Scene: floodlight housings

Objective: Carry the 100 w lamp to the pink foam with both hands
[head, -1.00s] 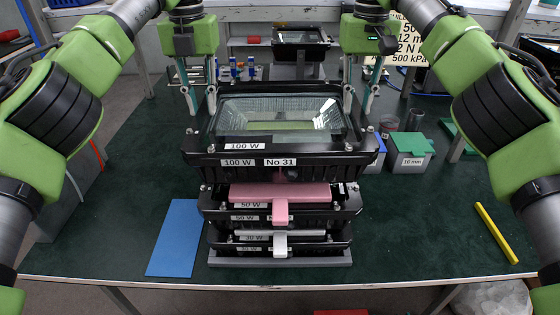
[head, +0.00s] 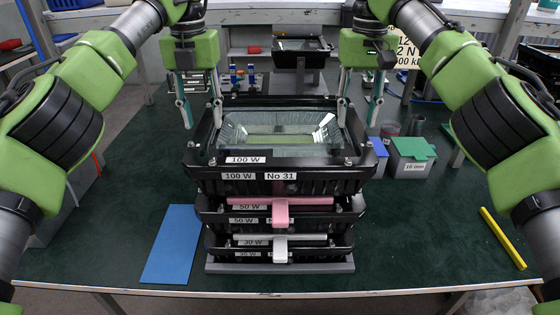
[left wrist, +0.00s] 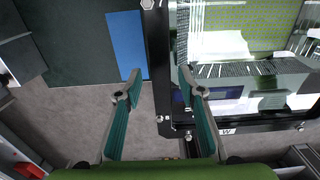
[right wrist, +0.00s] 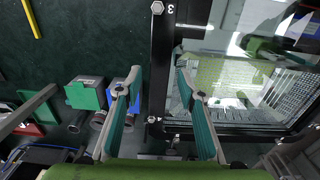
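The 100 W lamp (head: 240,176), a black housing with a glass front facing up, is level on top of the stack and appears to rest on the pink foam (head: 281,212). Only the foam's front strip and tab show; the lamp hides the rest. My left gripper (head: 200,114) is open, its fingers apart on either side of the lamp's left rim, as the left wrist view shows at the black rim (left wrist: 157,60). My right gripper (head: 357,116) is open at the right rim, with the rim between its spread fingers in the right wrist view (right wrist: 160,80).
Below are a 50 W lamp (head: 243,221), white foam (head: 280,245) and a 30 W lamp (head: 247,254). A blue sheet (head: 172,245) lies left, a yellow bar (head: 503,238) right. A grey box with a green lid (head: 410,160) stands right of the stack. Another lamp (head: 302,48) is behind.

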